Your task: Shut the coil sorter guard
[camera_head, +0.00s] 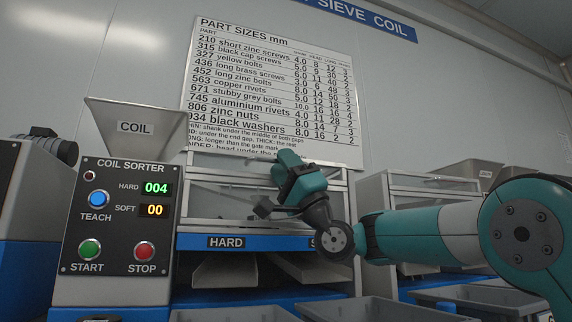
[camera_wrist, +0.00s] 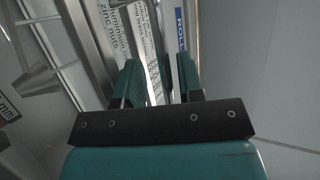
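The coil sorter (camera_head: 119,230) stands at the left, with a dark panel, lit counters and a hopper (camera_head: 135,128) marked COIL. Its guard (camera_head: 215,204) is a clear, metal-framed cover above the blue HARD strip. My arm hides its right part, and I cannot tell clearly how far it stands open. My gripper (camera_head: 286,157) is in front of the guard's upper right part, pointing up. In the wrist view its two fingers (camera_wrist: 160,80) are apart with nothing seen held between them. Metal frame bars (camera_wrist: 95,45) run past the left finger; I cannot tell whether they touch.
A part-size sign (camera_head: 270,85) hangs on the wall behind. Another machine with a similar clear cover (camera_head: 435,188) stands to the right, behind my arm. Chutes (camera_head: 225,271) and grey bins (camera_head: 235,314) sit below the guard.

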